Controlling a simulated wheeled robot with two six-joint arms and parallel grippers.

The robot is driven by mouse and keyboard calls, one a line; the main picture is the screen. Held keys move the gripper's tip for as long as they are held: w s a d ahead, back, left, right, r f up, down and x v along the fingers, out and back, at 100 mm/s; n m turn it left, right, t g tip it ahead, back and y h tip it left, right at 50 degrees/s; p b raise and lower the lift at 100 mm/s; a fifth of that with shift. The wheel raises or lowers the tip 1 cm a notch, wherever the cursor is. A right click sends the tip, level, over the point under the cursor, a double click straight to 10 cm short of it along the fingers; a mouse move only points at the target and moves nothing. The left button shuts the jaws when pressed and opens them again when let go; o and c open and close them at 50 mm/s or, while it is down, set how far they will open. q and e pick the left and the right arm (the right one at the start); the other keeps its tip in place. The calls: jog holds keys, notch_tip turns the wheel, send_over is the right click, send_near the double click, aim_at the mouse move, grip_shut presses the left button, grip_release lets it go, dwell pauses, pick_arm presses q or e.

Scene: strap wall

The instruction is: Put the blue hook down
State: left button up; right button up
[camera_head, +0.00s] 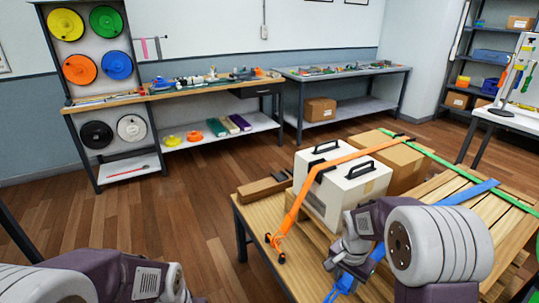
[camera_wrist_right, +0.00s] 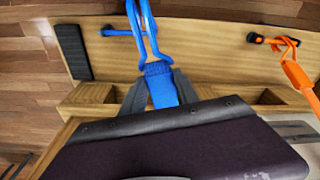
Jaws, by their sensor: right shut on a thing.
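The blue hook (camera_wrist_right: 143,30) is an open wire loop on the end of a blue strap (camera_head: 467,192). My right gripper (camera_wrist_right: 160,95) is shut on the blue strap end just behind the hook. In the head view the hook also shows low at the front edge (camera_head: 343,286), below my right wrist. Only links of my left arm show at bottom left; its gripper is out of view.
An orange strap (camera_head: 330,172) crosses the white cases (camera_head: 345,195), its hook (camera_wrist_right: 284,45) on the rail to the right. A green strap (camera_head: 460,170) crosses the slatted pallet and a cardboard box (camera_head: 402,165). Open floor lies left of the table.

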aim_at(338, 293)
jog(key=a+r+n, duration=0.1)
jog(key=n, duration=0.1)
jog(key=s+a+r+n, duration=0.1)
jog(key=r+n, duration=0.1)
jog(key=n, duration=0.1)
jog(key=a+r+n, duration=0.1)
jog(key=r+n, duration=0.1)
jog(key=shift+s+a+y, duration=0.3)
jog(key=shift+a, duration=0.05)
jog(key=shift+s+f+n, duration=0.15)
jog(key=shift+s+n, duration=0.25)
jog(key=shift+n, duration=0.5)
notch_tip(338, 293, up, 7)
jog(key=s+p, duration=0.1)
jog(key=p, duration=1.3)
jog(key=shift+s+n, duration=0.3)
jog(key=shift+s, duration=0.1)
jog(key=shift+f, duration=0.15)
